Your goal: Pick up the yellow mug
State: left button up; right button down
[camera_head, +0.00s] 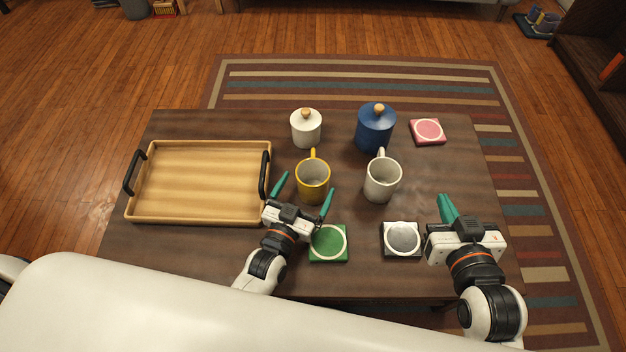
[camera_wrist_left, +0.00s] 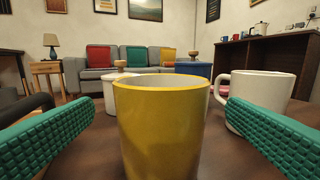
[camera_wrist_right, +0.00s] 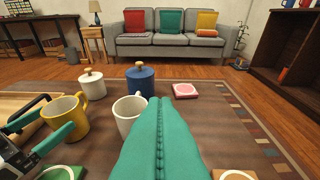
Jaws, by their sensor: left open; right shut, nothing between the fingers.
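The yellow mug (camera_head: 312,182) stands upright near the middle of the table, its inside white-grey and its handle pointing away from me. My left gripper (camera_head: 304,191) is open, its green fingers on either side of the mug's near part. In the left wrist view the yellow mug (camera_wrist_left: 162,125) fills the middle between the fingers, with gaps on both sides. The mug also shows at the left of the right wrist view (camera_wrist_right: 65,116). My right gripper (camera_head: 445,207) is shut and empty, over the table's right side, away from the mug.
A white mug (camera_head: 382,180) stands close right of the yellow one. A white jar (camera_head: 306,130) and blue jar (camera_head: 375,130) are behind. A wooden tray (camera_head: 148,215) is left. Green (camera_head: 328,243), grey (camera_head: 402,239) and pink (camera_head: 428,131) coasters lie on the table.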

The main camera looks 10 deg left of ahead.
aim_at(318, 166)
pick_arm(q)
jog(key=w+b, duration=0.1)
jog(key=w, duration=0.1)
jog(key=w+d+b, duration=0.1)
jog(key=w, duration=0.1)
jog(key=shift+w+f, duration=0.2)
jog(key=shift+w, duration=0.4)
pick_arm(e)
notch_tip(318, 166, up, 7)
jog(key=w+a+t+y, duration=0.1)
jog(key=t, duration=0.4)
jog(key=shift+w+a+y, duration=0.25)
jog(key=shift+a+y, duration=0.05)
jog(key=shift+y, duration=0.1)
jog(key=shift+r, duration=0.1)
pick_arm(q)
jog(key=shift+r, duration=0.1)
jog(key=c, duration=1.2)
